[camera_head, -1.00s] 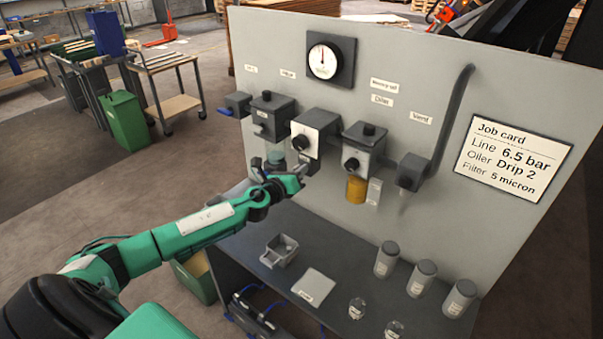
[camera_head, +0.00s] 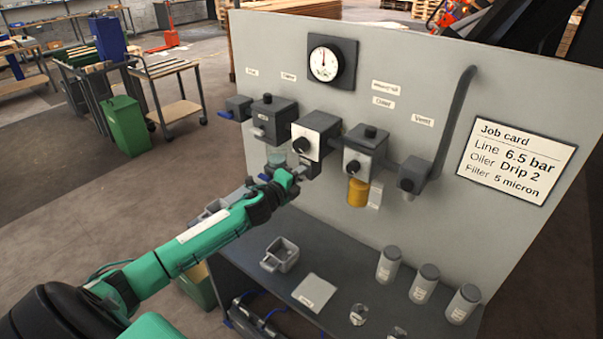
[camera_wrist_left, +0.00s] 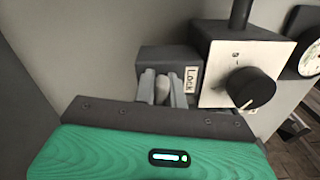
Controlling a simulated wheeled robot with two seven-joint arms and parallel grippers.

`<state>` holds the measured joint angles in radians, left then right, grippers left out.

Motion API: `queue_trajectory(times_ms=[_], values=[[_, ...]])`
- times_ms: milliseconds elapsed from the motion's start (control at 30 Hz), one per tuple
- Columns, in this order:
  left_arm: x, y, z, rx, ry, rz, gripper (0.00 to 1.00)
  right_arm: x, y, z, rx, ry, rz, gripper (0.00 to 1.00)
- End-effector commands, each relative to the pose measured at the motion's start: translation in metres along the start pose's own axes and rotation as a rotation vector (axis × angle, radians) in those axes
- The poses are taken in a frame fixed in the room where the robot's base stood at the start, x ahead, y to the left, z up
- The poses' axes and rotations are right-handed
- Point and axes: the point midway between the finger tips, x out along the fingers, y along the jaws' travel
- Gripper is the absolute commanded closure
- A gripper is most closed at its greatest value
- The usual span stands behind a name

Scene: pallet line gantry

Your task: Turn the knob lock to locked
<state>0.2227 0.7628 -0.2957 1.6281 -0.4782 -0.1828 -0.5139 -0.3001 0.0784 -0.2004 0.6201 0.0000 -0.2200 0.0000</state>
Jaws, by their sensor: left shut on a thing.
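In the left wrist view a dark block with a "Lock" label (camera_wrist_left: 190,80) sits against the regulator (camera_wrist_left: 228,65), which has a white front and a large black knob (camera_wrist_left: 250,87). The small grey lock knob (camera_wrist_left: 162,90) stands out from the dark block. My left gripper (camera_wrist_left: 164,97) has its two fingers on either side of this knob, shut on it. In the head view my left gripper (camera_head: 297,173) is just below the regulator (camera_head: 315,135), and the lock knob is too small or hidden to make out. My right gripper is in neither view.
A filter unit (camera_head: 274,120) hangs left of the regulator, an oiler (camera_head: 365,150) with an amber bowl right of it. A gauge (camera_head: 330,62) and job card (camera_head: 515,160) are on the panel. The bench below holds a small bin (camera_head: 281,255) and several jars.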

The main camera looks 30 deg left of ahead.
Motion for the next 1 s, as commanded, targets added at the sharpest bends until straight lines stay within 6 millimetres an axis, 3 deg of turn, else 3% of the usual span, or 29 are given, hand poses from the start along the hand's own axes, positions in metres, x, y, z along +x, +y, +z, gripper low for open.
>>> queue_trajectory(times_ms=[400,967,1000], values=[[-0.0002,0.0015,0.0001,-0.194,-0.001,0.001,1.0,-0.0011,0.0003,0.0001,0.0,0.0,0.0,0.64],[-0.0001,0.0018,0.0002,-0.224,-0.001,0.001,1.0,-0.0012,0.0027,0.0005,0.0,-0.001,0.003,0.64],[-0.0001,0.0018,0.0002,-0.223,-0.001,0.001,0.84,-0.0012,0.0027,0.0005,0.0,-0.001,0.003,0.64]])
